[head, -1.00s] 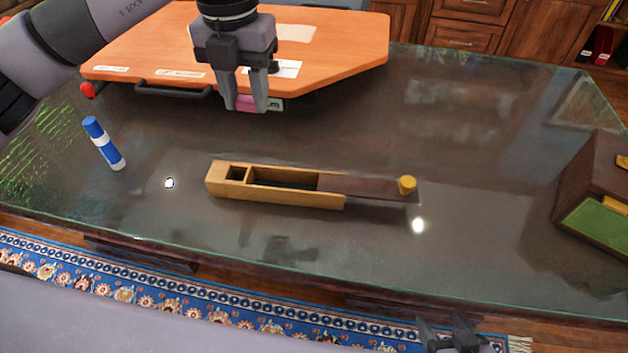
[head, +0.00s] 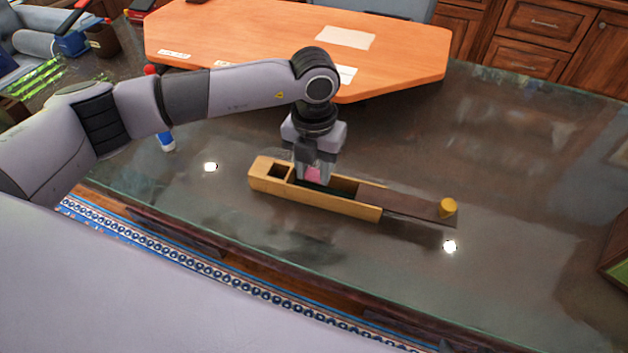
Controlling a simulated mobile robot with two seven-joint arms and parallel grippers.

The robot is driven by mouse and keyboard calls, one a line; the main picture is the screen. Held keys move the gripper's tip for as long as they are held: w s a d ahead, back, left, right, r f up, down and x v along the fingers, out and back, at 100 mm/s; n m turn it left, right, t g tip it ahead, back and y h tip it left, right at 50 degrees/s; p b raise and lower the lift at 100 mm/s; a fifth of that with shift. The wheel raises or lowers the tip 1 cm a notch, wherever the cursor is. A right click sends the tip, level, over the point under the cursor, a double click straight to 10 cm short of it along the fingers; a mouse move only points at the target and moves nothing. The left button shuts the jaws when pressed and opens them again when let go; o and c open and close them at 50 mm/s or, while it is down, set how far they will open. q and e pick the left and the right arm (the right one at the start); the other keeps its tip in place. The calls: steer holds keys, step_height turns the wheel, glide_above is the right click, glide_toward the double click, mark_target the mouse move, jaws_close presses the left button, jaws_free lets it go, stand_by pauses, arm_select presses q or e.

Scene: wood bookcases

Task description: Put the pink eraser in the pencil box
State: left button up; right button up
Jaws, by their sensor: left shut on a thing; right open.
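The wooden pencil box (head: 318,203) lies on the glass tabletop in the head view. Its dark lid (head: 405,203) with a yellow knob (head: 447,207) is slid out to the right, so the long compartment is open at its left part. My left gripper (head: 314,176) is shut on the pink eraser (head: 313,174) and points down over this open part. The eraser shows between the fingers, at about the height of the rim; whether it touches the box floor is hidden. My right gripper is not in view.
An orange board (head: 400,45) lies behind the box. A blue and white tube (head: 166,141) stands partly behind my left arm. The glass right of the box is clear. A dark box with a green panel (head: 617,275) is at the right edge.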

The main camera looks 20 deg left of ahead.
mark_target(314, 180)
arm_select(q)
step_height(314, 180, down, 4)
steer(key=shift+f, duration=0.15)
steer(key=shift+f, duration=0.15)
steer(key=o, duration=1.1)
